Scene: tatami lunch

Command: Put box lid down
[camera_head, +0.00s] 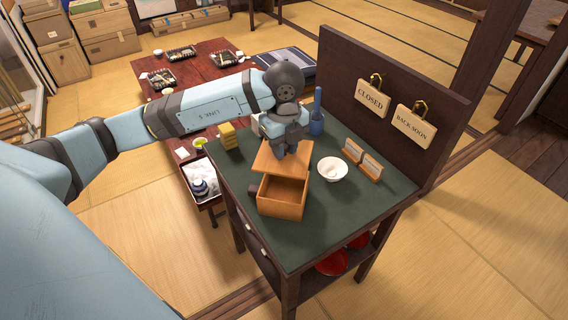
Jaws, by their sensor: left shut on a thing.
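A wooden box (281,204) stands on the dark green top of a small table (325,222). Its front and part of its dark open inside show. The wooden box lid (268,158) is over the back of the box, tilted. My left gripper (288,150) comes down from above at the lid and is shut on it; its fingertips are mostly hidden. I cannot tell whether the lid touches the box. My right gripper is not in view.
Right of the box are a white bowl (333,169) and small wooden stands (370,166). A blue bottle (317,118) stands behind, and yellow blocks (229,136) at the back left. A dark panel with hanging signs (370,99) edges the table's right side. The front right tabletop is clear.

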